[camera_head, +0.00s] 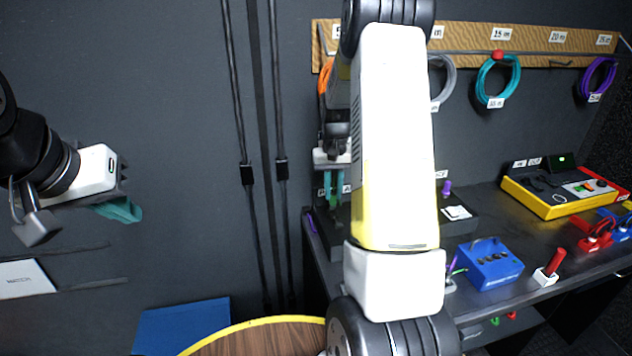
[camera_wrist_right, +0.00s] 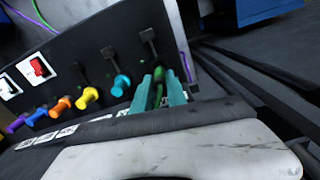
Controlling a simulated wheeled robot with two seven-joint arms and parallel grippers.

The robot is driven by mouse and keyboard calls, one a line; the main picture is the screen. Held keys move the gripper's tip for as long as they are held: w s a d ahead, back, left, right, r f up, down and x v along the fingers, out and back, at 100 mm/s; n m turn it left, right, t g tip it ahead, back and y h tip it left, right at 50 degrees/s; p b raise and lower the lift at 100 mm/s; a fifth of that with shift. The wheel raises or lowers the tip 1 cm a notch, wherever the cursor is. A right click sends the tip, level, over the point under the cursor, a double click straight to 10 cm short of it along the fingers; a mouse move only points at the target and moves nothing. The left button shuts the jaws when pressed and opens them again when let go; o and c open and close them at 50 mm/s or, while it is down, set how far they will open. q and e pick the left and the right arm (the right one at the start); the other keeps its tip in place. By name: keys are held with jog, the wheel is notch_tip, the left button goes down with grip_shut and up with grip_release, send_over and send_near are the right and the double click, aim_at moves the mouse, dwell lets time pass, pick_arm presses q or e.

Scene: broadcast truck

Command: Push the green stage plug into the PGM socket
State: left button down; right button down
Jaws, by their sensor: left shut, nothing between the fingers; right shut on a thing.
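My right gripper (camera_wrist_right: 160,88) has teal fingers and is shut on the green stage plug (camera_wrist_right: 158,94), close against a dark panel (camera_wrist_right: 85,62) in the right wrist view. Only a narrow green strip of the plug shows between the fingers. The PGM socket cannot be made out, and I cannot tell whether the plug is in it. In the head view my right gripper (camera_head: 333,188) is small and partly behind my own arm. My left gripper (camera_head: 122,210) is shut and empty at the far left, away from the desk.
A row of purple, blue, orange, yellow and teal plugs (camera_wrist_right: 121,84) sits on the panel beside the fingers. On the desk stand a blue box (camera_head: 490,265) and a yellow-edged console (camera_head: 560,190). Coiled cables (camera_head: 497,82) hang behind.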

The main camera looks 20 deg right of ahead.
aim_at(333, 190)
jog(key=shift+f, duration=1.25)
jog(key=c, duration=1.3)
grip_release()
jog(key=shift+o, duration=0.2)
jog(key=shift+r, duration=0.1)
notch_tip(333, 190, up, 8)
jog(key=shift+f, duration=0.2)
